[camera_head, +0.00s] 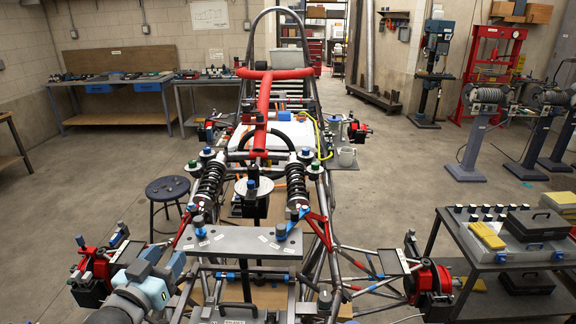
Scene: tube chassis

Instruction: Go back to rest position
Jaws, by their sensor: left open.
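My left arm comes in at the lower left, and my left gripper (172,266) is at its end, beside the front left of the tube chassis (263,100). It is small and partly merged with the parts behind it. It is open, and I see nothing held in it. The chassis stands in the middle of the floor, with a red cross bar and two black coil springs. A grey plate (240,240) lies across its near end. My right gripper is not in view.
A red hub (428,283) juts from the chassis at the right, and another red assembly (95,265) stands close to my left arm. A round stool (168,188) is at the left. A dark cart (490,260) with cases stands at the right. Open floor lies right of the chassis.

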